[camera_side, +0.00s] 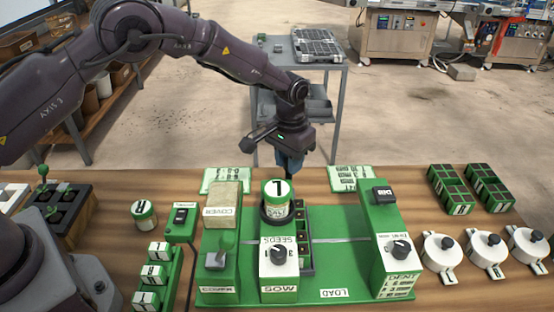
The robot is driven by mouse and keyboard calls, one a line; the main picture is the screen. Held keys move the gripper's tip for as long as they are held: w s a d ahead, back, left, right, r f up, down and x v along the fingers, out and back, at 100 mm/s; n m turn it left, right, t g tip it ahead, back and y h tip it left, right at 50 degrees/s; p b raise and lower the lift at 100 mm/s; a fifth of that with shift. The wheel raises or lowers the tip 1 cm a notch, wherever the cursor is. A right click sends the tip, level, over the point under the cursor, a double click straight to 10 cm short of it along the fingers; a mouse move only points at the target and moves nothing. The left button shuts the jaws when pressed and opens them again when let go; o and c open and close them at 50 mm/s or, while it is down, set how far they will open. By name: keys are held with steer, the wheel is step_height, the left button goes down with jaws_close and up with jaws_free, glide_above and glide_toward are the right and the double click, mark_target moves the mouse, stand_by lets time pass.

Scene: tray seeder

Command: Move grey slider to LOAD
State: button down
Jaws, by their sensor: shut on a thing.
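My gripper (289,168) points down behind the sowing tower (279,268), at the back edge of the green seeder base. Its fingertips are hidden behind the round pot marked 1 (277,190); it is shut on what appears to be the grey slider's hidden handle. A dark tray with green edges (306,258) shows just right of the sowing tower, in line with the gripper. A thin pale rail (340,240) crosses the base there. The LOAD label (333,293) lies on the front of the base, right of the sowing tower.
The cover tower (222,238) stands left and the dibber tower (391,235) right, with open base between the sowing and dibber towers. A numbered jar (144,215) stands at the left.

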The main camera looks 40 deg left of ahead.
steer(key=w+d, duration=0.5)
stand_by(0.4)
steer(key=c, duration=0.9)
jaws_free()
steer(key=shift+r, duration=0.15)
step_height(320, 180, up, 13)
steer(key=shift+w, duration=0.1)
